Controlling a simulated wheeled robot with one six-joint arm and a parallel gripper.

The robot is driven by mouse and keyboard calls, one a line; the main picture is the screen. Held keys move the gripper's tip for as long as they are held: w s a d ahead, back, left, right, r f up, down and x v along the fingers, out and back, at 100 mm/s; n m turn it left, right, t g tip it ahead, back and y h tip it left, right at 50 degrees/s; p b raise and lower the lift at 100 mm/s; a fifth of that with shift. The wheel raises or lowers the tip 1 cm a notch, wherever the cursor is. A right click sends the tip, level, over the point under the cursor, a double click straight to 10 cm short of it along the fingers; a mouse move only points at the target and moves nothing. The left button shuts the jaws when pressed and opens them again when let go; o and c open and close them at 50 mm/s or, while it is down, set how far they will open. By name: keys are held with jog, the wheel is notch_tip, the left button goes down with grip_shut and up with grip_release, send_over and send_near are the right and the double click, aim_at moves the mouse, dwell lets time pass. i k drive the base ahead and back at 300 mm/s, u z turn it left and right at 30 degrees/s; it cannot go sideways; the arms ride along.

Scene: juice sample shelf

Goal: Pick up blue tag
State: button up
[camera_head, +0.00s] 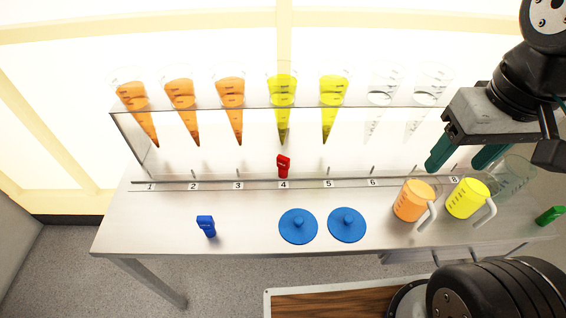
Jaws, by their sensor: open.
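The blue tag (206,226) stands on the steel table (150,215), left of the two blue lids and below the number 2 label. My gripper (462,163) is at the upper right, above the orange and yellow jugs. Its two teal fingers are apart with nothing visible between them.
Two blue lids (298,226) lie mid-table. Jugs of orange (414,200) and yellow (468,198) juice stand at right. A red tag (283,166) is at slot 4; a green tag (550,215) lies far right. Cones hang in a rack (210,111) behind.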

aim_at(206, 224)
jog(key=u, duration=1.25)
